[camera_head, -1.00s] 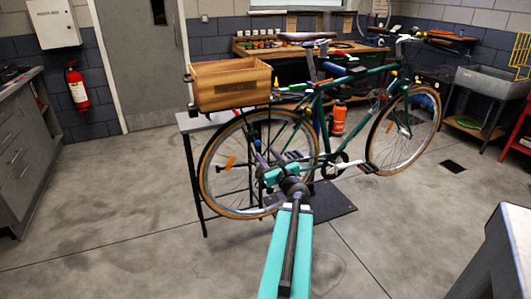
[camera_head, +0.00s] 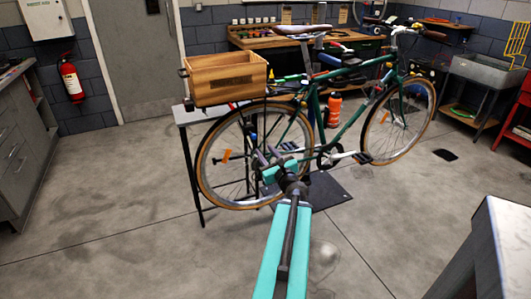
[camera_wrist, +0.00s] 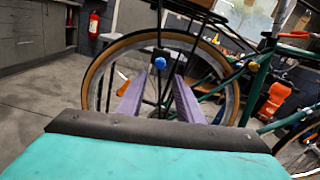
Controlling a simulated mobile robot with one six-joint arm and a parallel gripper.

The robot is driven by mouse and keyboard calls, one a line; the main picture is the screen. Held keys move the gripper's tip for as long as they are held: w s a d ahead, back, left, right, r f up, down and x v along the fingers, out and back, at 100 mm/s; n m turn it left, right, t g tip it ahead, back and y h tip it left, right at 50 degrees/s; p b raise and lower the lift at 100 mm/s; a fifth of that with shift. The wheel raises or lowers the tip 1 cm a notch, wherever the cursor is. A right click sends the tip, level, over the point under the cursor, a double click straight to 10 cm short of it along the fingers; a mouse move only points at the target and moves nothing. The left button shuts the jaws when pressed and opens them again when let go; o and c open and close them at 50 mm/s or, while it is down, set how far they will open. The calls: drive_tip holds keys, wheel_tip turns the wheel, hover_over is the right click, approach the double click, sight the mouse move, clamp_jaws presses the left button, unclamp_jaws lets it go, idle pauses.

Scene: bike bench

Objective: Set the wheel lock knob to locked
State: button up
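A round blue knob (camera_wrist: 160,62) on a dark mount sits at the rear wheel in the wrist view, a little above and between my fingertips. I take it to be the wheel lock knob; its setting cannot be read at this size. The rear wheel (camera_head: 203,158) belongs to a green bicycle (camera_head: 318,110) standing upright. My gripper (camera_wrist: 160,80) has two purple fingers, apart with nothing between them. They point at the wheel and appear short of the knob. In the head view my gripper (camera_head: 265,153) is in front of the rear wheel, hiding part of its spokes.
A wooden crate (camera_head: 224,78) sits over the rear wheel. A dark floor plate (camera_head: 325,190) lies under the bicycle. A workbench (camera_head: 262,42) stands behind, grey cabinets (camera_head: 20,165) at left, and a grey-topped surface (camera_head: 510,240) at right front. Floor between is clear.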

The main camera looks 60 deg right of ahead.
drive_tip(key=shift+w+a+r, duration=0.1)
drive_tip(key=shift+a, duration=0.05)
drive_tip(key=c, duration=0.7)
drive_tip(key=shift+w+a+r+n, duration=0.1)
drive_tip(key=shift+a+r+n, duration=0.1)
drive_tip(key=shift+n, duration=0.1)
clamp_jaws()
drive_tip(key=s+a+p, duration=0.1)
drive_tip(key=p, duration=0.3)
drive_tip(key=s+m+p, duration=0.1)
drive_tip(key=s+p, duration=0.1)
drive_tip(key=p, duration=0.2)
drive_tip(key=s+a+m+p, duration=0.1)
drive_tip(key=s+p, duration=0.1)
drive_tip(key=p, duration=0.2)
drive_tip(key=shift+a+f+p, duration=0.3)
drive_tip(key=shift+p, duration=0.05)
